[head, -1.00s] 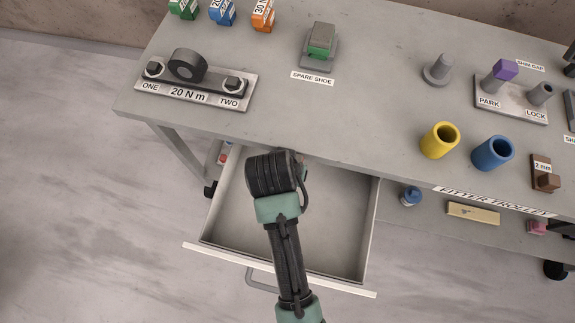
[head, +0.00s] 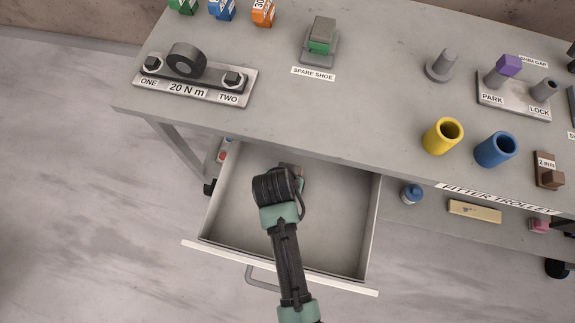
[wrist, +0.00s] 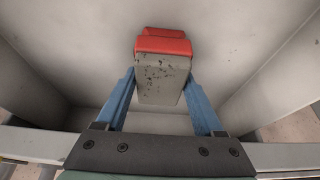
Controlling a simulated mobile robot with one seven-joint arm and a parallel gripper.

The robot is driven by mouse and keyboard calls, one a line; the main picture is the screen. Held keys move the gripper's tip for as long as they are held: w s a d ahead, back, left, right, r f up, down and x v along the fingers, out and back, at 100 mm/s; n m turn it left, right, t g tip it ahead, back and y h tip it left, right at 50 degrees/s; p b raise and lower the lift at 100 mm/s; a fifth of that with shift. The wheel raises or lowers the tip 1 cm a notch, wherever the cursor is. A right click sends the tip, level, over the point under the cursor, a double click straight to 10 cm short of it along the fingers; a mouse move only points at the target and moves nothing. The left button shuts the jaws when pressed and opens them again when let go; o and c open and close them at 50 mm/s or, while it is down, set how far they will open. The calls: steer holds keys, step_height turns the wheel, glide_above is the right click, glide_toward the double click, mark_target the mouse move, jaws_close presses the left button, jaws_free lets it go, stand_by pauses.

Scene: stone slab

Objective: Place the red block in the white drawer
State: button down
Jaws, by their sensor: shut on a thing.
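The white drawer (head: 322,237) is pulled open below the bench and looks empty inside; its pale walls also show in the wrist view (wrist: 262,72). The red block (wrist: 163,43) has a red end and a speckled grey body. My gripper (wrist: 162,84) is shut on its grey body with two blue fingers, one on each side.
The bench top (head: 385,95) overhangs the drawer's back. On it are a spare shoe (head: 322,35), a yellow cup (head: 442,136), a blue cup (head: 495,150) and a bolted plate (head: 195,90). A lower shelf at right holds a blue bottle (head: 411,194).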

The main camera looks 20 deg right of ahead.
jaws_free()
steer(key=shift+f, duration=0.1)
steer(key=shift+r, duration=0.3)
steer(key=p+v, duration=0.2)
steer(key=v, duration=1)
steer(key=w+a+r+n+t, duration=0.1)
steer(key=w+r+t, duration=0.4)
steer(key=r, duration=0.6)
steer(key=w+a+r+n+t, duration=0.1)
steer(key=w+r+t, duration=0.2)
steer(key=w+r, duration=0.6)
steer(key=w+r+n+t, duration=0.1)
steer(key=w+r+t, duration=0.3)
steer(key=r, duration=0.9)
steer(key=s+a+r+n+t+y, duration=0.1)
steer(key=s+r+t, duration=0.3)
steer(key=r, duration=0.6)
steer(key=s+a+r+n+t, duration=0.1)
steer(key=s+r+t, duration=0.2)
steer(key=r, duration=0.8)
steer(key=s+a+r+n+t+y, duration=0.1)
steer(key=s+r+t, duration=0.3)
steer(key=r, duration=0.6)
steer(key=shift+s+a+r+n+t+y, duration=0.3)
steer(key=shift+s+a+n, duration=0.15)
steer(key=shift+a, duration=0.15)
